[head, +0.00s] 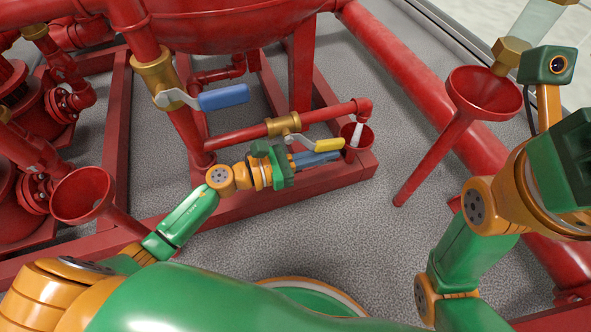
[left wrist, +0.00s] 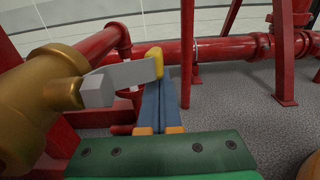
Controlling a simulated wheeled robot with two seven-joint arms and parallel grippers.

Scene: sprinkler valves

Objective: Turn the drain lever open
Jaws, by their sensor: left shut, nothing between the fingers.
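The drain valve (head: 283,124) is a brass body on a thin red pipe, with a flat metal lever ending in a yellow grip (head: 328,145). In the left wrist view, the brass body (left wrist: 32,105) is at the left and its lever runs right to the yellow grip (left wrist: 156,63). My left gripper (head: 322,158) is shut and empty, its blue fingers just beside the yellow grip. In the left wrist view, the fingers (left wrist: 159,102) reach the grip's near end; I cannot tell whether they touch it. My right gripper's fingers are outside the head view.
A larger brass valve (head: 153,80) with a blue lever (head: 222,97) stands upper left of the drain valve. A small red cup (head: 356,136) sits under the pipe's end. Red funnels stand at left (head: 82,195) and right (head: 485,93). Grey floor is clear in front.

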